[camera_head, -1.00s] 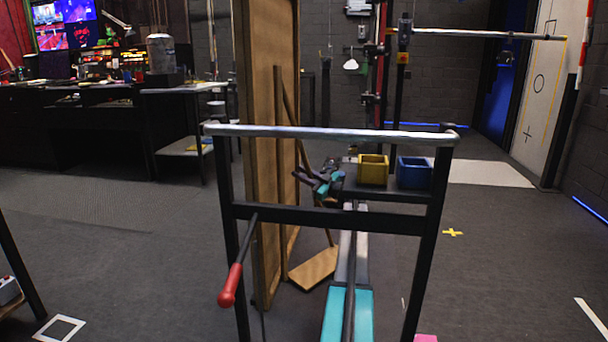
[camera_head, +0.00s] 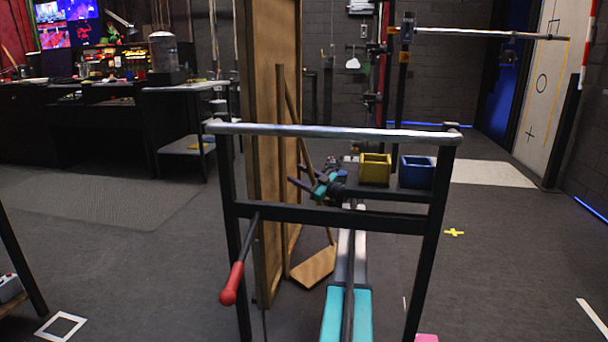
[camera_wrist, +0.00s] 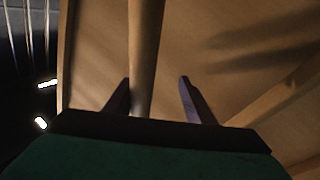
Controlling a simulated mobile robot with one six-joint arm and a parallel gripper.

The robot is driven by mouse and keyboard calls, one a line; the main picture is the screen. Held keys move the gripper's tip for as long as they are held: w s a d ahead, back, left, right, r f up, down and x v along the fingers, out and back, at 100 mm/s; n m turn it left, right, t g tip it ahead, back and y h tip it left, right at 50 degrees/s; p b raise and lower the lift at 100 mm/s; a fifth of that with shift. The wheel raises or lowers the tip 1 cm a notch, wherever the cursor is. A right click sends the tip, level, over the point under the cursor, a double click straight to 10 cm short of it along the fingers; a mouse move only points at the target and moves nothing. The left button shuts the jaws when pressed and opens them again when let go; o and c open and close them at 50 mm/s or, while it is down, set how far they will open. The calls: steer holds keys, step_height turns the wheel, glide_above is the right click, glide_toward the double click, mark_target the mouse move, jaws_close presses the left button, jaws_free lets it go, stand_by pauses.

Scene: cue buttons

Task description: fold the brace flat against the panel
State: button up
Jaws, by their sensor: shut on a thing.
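The panel (camera_head: 268,150) is a tall wooden flat standing upright left of centre in the head view. It fills much of the wrist view (camera_wrist: 225,45). The brace (camera_head: 289,105) is a slim wooden pole that slants down and right from the panel's edge, standing out from it. My gripper (camera_head: 297,182) is at the brace about midway up, right of the panel. In the wrist view the brace (camera_wrist: 145,50) runs between the fingers of my gripper (camera_wrist: 152,92), close to the left finger. A gap shows on the right, but the jaws are on the brace.
A wooden board (camera_head: 314,267) lies at the panel's foot. A yellow bin (camera_head: 374,170) and a blue bin (camera_head: 416,173) sit on my body. A desk (camera_head: 90,130) stands at the left. Floor right of the panel is open around a yellow cross (camera_head: 453,232).

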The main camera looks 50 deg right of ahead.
steer(key=shift+w+a+f, duration=0.1)
steer(key=shift+w+a, duration=0.15)
steer(key=shift+a, duration=0.05)
steer(key=shift+w, duration=0.1)
steer(key=shift+f+b, duration=0.15)
steer(key=shift+b, duration=0.2)
steer(key=shift+s+d, duration=0.1)
steer(key=shift+s, duration=0.1)
steer(key=shift+s, duration=0.15)
steer(key=p+v, duration=0.4)
steer(key=v, duration=0.9)
steer(key=shift+s+d+r, duration=0.25)
steer(key=shift+s+d, duration=0.05)
steer(key=shift+s, duration=0.1)
